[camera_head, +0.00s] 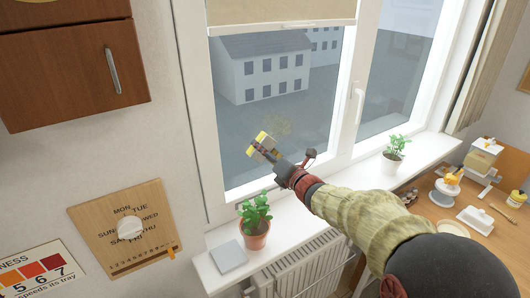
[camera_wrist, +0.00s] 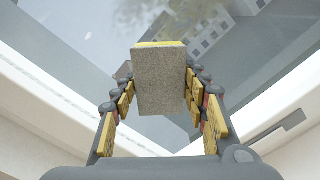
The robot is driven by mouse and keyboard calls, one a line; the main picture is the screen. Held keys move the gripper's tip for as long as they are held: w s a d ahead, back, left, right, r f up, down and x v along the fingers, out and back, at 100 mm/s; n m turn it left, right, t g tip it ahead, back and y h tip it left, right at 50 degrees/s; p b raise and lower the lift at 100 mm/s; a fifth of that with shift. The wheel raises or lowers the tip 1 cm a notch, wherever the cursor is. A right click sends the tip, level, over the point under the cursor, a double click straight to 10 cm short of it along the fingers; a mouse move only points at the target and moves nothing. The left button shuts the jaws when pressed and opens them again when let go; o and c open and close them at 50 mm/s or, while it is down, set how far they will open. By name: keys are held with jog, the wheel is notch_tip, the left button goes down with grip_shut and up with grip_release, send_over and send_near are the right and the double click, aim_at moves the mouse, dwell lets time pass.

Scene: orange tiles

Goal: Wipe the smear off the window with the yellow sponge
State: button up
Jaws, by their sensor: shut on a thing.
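The sponge (camera_wrist: 160,82) has a grey-brown face toward the wrist camera and a thin yellow edge at its far end. My gripper (camera_head: 263,147) is shut on it, with yellow-padded fingers on both sides in the wrist view. In the head view my gripper is in front of the lower left window pane (camera_head: 235,125); the sponge there is small and hard to separate from the fingers. The smear (camera_head: 279,123) is a faint yellowish-brown patch on that pane, just up and right of the gripper. It also shows as a blurred patch at the top of the wrist view (camera_wrist: 135,12). I cannot tell whether the sponge touches the glass.
A potted plant (camera_head: 256,222) and a grey slab (camera_head: 228,257) stand on the white sill (camera_head: 290,217) below. Another plant (camera_head: 395,152) stands to the right. A window handle (camera_head: 358,101) sticks out on the frame, and a blind (camera_head: 280,12) covers the top.

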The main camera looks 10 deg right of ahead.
jog(key=shift+w+a, duration=0.1)
jog(key=shift+w, duration=0.1)
